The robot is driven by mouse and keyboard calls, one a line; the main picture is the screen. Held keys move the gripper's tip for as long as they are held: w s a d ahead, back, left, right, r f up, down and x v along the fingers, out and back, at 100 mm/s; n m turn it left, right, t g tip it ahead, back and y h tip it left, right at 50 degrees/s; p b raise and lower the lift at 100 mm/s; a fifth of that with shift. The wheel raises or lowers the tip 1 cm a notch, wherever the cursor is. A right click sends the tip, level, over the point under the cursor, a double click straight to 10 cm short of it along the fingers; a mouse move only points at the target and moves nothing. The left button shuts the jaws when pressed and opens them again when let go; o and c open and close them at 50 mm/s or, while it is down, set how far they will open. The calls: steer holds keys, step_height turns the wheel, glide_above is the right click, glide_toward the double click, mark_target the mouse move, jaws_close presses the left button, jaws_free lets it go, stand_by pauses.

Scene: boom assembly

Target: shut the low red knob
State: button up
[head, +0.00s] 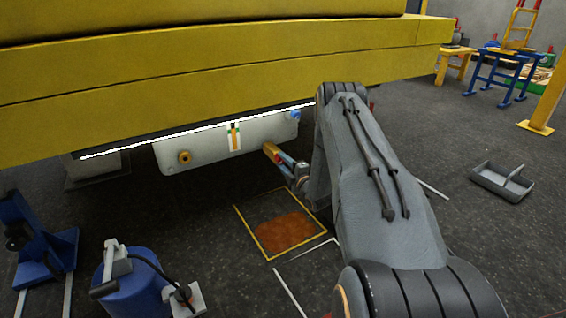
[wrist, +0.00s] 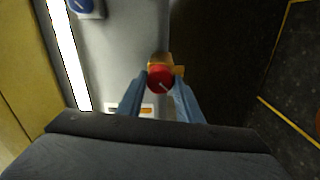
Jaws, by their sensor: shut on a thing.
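The low red knob (wrist: 160,79) is round, with a white line across its face running down and to the right. It sits on a brass-coloured fitting (wrist: 178,70) at the grey panel. My gripper (wrist: 159,84) has one blue-grey finger on each side of the knob and is shut on it. In the head view my gripper (head: 291,165) is at the lower right of the panel (head: 215,143), and the brass fitting (head: 271,151) shows just left of it. There the knob is small and mostly hidden by the fingers.
A blue knob (head: 294,115) is higher on the panel, also in the wrist view (wrist: 80,6). A brass port (head: 184,157) and a label strip (head: 234,137) are on the panel. The yellow boom (head: 220,65) hangs above. A yellow-edged floor square (head: 253,206) lies below.

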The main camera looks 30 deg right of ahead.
steer(key=shift+s, duration=0.1)
steer(key=o, duration=1)
steer(key=shift+o, duration=0.2)
steer(key=s+p, duration=0.2)
steer(key=s, duration=0.5)
steer(key=shift+s+d+f, duration=0.15)
steer(key=shift+s, duration=0.25)
steer(key=shift+w, duration=0.1)
